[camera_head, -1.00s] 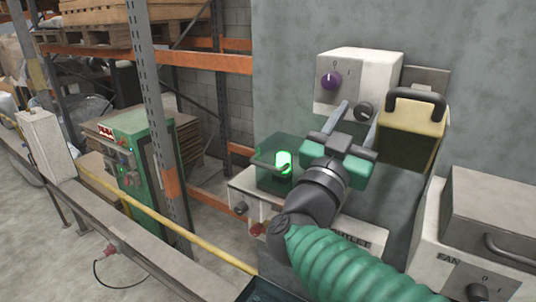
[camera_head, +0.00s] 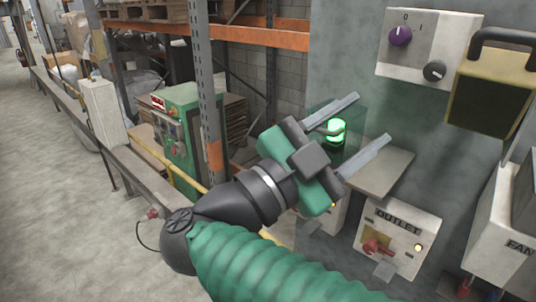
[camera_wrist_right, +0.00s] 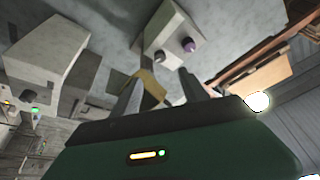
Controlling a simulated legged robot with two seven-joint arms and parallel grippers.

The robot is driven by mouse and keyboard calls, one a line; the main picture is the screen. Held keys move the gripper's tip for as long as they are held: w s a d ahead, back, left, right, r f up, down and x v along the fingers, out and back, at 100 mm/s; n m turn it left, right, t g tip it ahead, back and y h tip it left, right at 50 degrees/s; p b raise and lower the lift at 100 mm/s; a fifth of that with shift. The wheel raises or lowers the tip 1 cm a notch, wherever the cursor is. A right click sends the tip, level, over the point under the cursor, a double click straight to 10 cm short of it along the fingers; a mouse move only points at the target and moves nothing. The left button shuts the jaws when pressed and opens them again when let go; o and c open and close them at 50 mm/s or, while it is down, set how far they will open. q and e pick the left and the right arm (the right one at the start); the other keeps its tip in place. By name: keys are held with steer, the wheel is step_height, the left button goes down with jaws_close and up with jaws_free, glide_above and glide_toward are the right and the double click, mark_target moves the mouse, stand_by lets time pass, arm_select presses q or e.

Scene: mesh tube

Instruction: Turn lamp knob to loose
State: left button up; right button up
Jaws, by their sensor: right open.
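My right gripper (camera_head: 368,120) is open and empty, its two fingers apart and pointing up and right. A pale wall box (camera_head: 428,25) carries a purple knob (camera_head: 400,36) and a black knob (camera_head: 434,71). These knobs also show in the right wrist view, the purple one (camera_wrist_right: 190,44) and the black one (camera_wrist_right: 159,58), beyond the fingers. No lamp label is readable. The box below the lamp is mostly hidden by my right gripper. My left gripper is out of view.
A yellow box (camera_head: 488,93) with a black handle juts from the wall at right. Below are an OUTLET box (camera_head: 397,233) with a red knob and a FAN box (camera_head: 503,225). A ledge (camera_head: 375,172) sits under the fingers. A rack post stands left of the gripper.

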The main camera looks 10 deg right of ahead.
steer(key=w+a+f+m+t+y+b, duration=0.3)
steer(key=w+a+f+t+y+b, duration=0.2)
steer(key=w+t+y+b, duration=0.1)
steer(key=w+a+f+m+t+y+b, duration=0.4)
steer(key=w+f+t+y+b, duration=0.1)
steer(key=w+t+b, duration=0.3)
steer(key=shift+w+a+m+y+b, duration=0.35)
steer(key=shift+w+y+b, duration=0.15)
steer(key=shift+w+y, duration=0.5)
steer(key=shift+w+h, duration=0.1)
steer(key=shift+h, duration=0.2)
